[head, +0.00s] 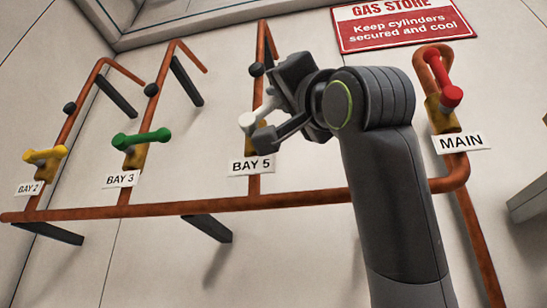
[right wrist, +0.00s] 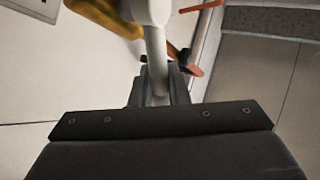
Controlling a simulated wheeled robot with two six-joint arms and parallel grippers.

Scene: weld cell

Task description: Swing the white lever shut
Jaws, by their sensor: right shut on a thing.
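The white lever (head: 247,119) is on the BAY 5 valve, on a copper pipe above the BAY 5 label (head: 251,166). Its rounded white end shows left of my right gripper (head: 264,107); the rest is partly hidden by the gripper. In the right wrist view the lever's white shaft (right wrist: 155,50) runs down between the dark fingers of my right gripper (right wrist: 156,92), which are shut on it. Part of the mustard valve body (right wrist: 103,18) shows at the top. The lever's exact angle to the pipe is hard to tell. My left gripper is not in view.
A yellow lever (head: 45,156) and a green lever (head: 141,139) sit across their pipes to the left. A red lever (head: 444,82) on the MAIN valve lies along its pipe, right of my arm. A horizontal copper pipe (head: 200,204) and dark brackets (head: 207,228) run below.

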